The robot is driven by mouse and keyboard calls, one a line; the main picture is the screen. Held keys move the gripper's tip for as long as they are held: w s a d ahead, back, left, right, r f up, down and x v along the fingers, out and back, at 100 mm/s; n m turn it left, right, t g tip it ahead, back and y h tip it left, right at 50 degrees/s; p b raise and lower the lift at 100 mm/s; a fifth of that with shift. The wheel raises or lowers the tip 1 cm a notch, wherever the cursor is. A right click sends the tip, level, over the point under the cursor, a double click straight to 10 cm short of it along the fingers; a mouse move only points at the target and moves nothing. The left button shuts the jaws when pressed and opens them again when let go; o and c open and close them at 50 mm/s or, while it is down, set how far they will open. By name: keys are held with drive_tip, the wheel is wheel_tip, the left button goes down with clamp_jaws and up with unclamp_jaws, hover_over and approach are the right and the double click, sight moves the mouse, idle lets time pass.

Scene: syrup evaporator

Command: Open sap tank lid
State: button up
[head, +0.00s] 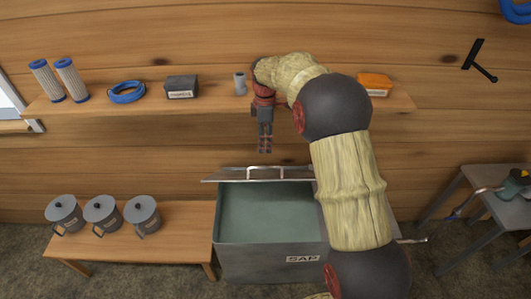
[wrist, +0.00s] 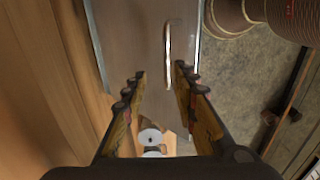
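The grey sap tank (head: 270,262), labelled SAP, stands open on the floor, with greenish liquid visible inside. Its metal lid (head: 235,176) is raised at the back of the tank and shows as a thin strip with a bar handle (head: 266,170). In the wrist view the lid (wrist: 135,40) lies beyond the fingers, and its handle (wrist: 168,55) runs up the picture. My gripper (head: 265,150) points down above the lid near the back wall. In the wrist view its fingers (wrist: 160,72) are apart with nothing held between them. My arm hides the tank's right side.
A wall shelf (head: 220,102) is close behind my gripper, with filters, a blue coil, a dark box, a grey cylinder and an orange box. A wooden bench (head: 175,240) with 3 lidded grey pails stands left of the tank. A grey table (head: 480,185) stands at right.

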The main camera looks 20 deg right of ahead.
drive_tip(key=shift+r, duration=1.35)
drive_tip(key=shift+c, duration=0.9)
